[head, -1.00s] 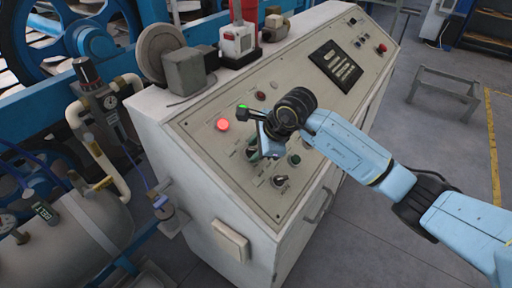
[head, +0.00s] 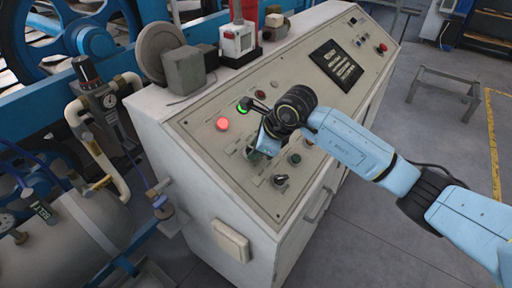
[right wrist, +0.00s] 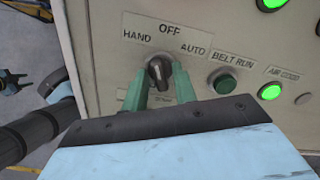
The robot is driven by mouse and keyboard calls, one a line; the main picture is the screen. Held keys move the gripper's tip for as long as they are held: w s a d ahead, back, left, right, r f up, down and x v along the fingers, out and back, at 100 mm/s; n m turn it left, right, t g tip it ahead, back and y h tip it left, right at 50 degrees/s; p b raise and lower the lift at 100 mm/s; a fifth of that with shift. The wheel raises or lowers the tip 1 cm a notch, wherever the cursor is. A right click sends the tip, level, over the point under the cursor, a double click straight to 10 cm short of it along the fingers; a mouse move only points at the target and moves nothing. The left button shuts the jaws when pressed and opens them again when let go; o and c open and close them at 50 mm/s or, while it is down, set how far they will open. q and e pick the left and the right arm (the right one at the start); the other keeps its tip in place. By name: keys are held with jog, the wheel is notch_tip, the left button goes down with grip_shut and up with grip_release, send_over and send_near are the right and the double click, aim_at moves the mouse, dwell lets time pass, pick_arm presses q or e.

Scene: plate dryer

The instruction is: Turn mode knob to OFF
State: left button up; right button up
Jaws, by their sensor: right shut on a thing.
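The mode knob (right wrist: 158,73) is a dark round knob with a grey grip on the cream control panel, under the labels HAND, OFF and AUTO. My right gripper (right wrist: 160,70) has its green fingers on either side of the knob and is shut on it. Exactly where the knob points is hard to tell between the fingers. In the head view my right gripper (head: 255,150) reaches the sloped panel (head: 210,150), and its wrist hides most of the knob.
A green BELT RUN button (right wrist: 223,80) and lit green lamps (right wrist: 270,91) sit right of the knob. In the head view, a red lamp (head: 222,124) and a black selector knob (head: 280,180) flank the gripper. A grey box (head: 184,72) stands on the cabinet top.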

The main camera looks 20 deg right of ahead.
jog(key=m, duration=0.4)
jog(key=shift+m, duration=0.4)
dwell(0.4)
jog(key=o, duration=0.6)
jog(key=shift+o, duration=0.2)
jog(key=v, duration=1.3)
jog(key=shift+d+r+b, duration=0.15)
jog(key=shift+b, duration=0.2)
